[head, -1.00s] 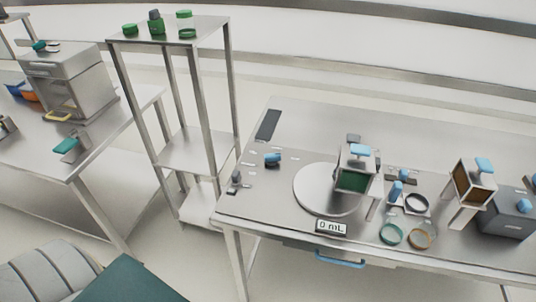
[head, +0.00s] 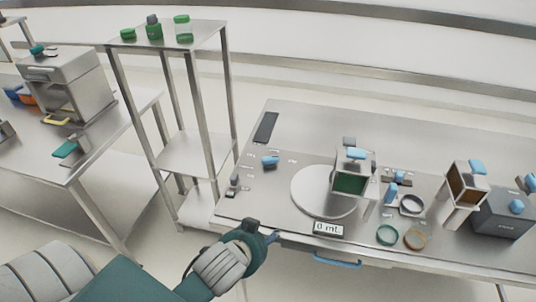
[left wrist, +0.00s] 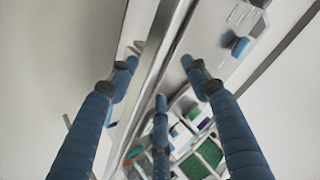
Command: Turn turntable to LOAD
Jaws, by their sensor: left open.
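The turntable (head: 312,192) is a round pale disc on the metal table, with a box-like hopper with a green front (head: 350,182) at its right side. A blue knob (head: 270,161) with small labels around it sits on the tabletop, left of and behind the disc. My left gripper (head: 272,237) is at the table's front edge, in front of and apart from both. In the left wrist view its blue fingers (left wrist: 158,70) are spread and empty, and a blue knob (left wrist: 240,46) shows beyond the right finger. The knob's setting is too small to read. My right gripper is out of view.
A "0 mL" display (head: 328,229) and a blue drawer handle (head: 337,263) are at the table's front. Green and tan rings (head: 387,235), a second hopper (head: 466,184) and a grey box (head: 503,212) stand to the right. A metal shelf (head: 190,150) stands left.

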